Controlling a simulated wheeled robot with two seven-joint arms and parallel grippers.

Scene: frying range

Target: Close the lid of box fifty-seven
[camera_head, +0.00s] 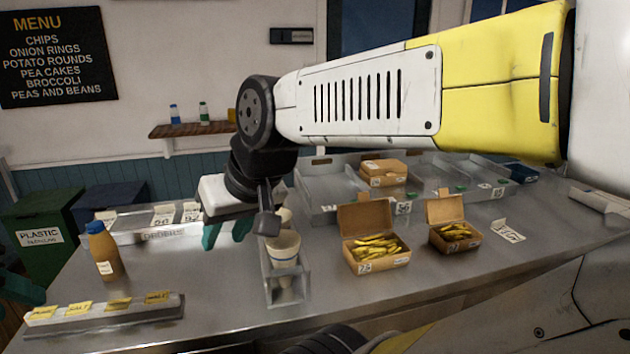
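Two open cardboard boxes full of chips stand on the steel counter, lids raised at the back. The larger open box (375,267) has a label that looks like 75 or 57; I cannot read it surely. The smaller open box (455,245) is to its right, its label too small to read. A closed box (384,172) sits behind them. My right gripper (227,233) reaches across from the right, left of the boxes and apart from them. Its teal fingers are apart with nothing visible between them. A teal part of my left gripper (20,289) shows at the left edge, mostly cut off.
A metal holder (287,291) with pale cups stands between my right gripper and the larger open box. A sauce bottle (104,252) and a label rack (105,318) are at left. Metal trays (328,184) line the back. A loose number card (508,231) lies right of the smaller box.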

